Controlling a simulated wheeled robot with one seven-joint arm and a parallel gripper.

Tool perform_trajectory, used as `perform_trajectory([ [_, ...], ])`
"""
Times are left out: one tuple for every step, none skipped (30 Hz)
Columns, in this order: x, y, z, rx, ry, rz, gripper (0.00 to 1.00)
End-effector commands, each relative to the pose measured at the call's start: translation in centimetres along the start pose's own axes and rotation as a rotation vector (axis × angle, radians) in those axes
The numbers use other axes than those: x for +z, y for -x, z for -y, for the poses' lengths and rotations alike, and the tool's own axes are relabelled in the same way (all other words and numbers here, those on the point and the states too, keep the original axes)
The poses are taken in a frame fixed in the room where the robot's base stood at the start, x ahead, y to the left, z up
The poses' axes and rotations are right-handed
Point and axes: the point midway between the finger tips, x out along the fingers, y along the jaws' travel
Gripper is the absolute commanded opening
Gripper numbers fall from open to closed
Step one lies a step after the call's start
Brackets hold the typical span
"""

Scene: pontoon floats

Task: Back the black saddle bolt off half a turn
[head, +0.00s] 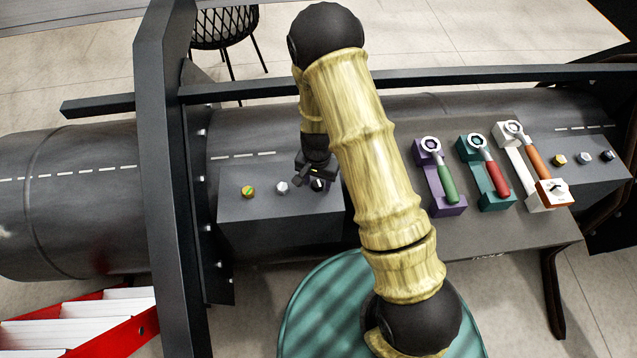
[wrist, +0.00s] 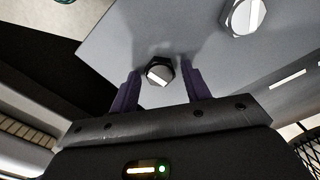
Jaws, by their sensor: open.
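In the wrist view a black hex bolt (wrist: 158,72) with a pale stripe across its head stands on a grey block face. My gripper (wrist: 161,68) is open, its two purple fingers on either side of the bolt head with a gap showing on each side. In the head view my gripper (head: 316,180) is over the right end of the left grey block (head: 270,222), and the black bolt (head: 318,185) is partly hidden by it. A second black bolt (head: 606,156) is at the far right.
On the left block are a yellow bolt (head: 248,191) and a silver bolt (head: 282,187); the silver one also shows in the wrist view (wrist: 240,17). Purple, teal and white holders with handled tools stand right. A dark upright frame (head: 170,150) is left.

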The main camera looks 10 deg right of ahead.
Motion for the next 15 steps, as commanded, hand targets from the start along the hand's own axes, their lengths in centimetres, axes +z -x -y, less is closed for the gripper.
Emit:
perform_trajectory([
  [0.02,0.42,0.01,0.001,-0.076,0.000,0.47],
  [0.02,0.45,0.01,0.001,-0.130,0.000,0.47],
  [0.04,0.44,0.01,0.001,-0.202,0.001,0.47],
  [0.06,0.45,0.00,0.002,-0.256,0.001,0.47],
  [0.06,0.46,0.00,0.002,-0.309,0.001,0.47],
  [0.06,0.49,-0.01,0.002,-0.380,0.001,0.47],
  [0.06,0.48,-0.02,0.002,-0.433,0.001,0.47],
  [0.08,0.48,-0.04,0.003,-0.486,0.001,0.47],
  [0.07,0.49,-0.04,0.003,-0.557,0.001,0.47],
  [0.05,0.52,-0.02,0.002,-0.611,0.001,0.47],
  [0.05,0.52,-0.02,0.002,-0.665,0.000,0.47],
  [0.04,0.50,-0.02,0.002,-0.736,0.000,0.47],
  [0.03,0.48,-0.01,0.002,-0.784,0.000,0.47],
  [0.02,0.45,0.00,0.001,-0.825,0.000,0.47],
  [0.01,0.37,0.00,0.001,-0.868,0.000,0.47],
])
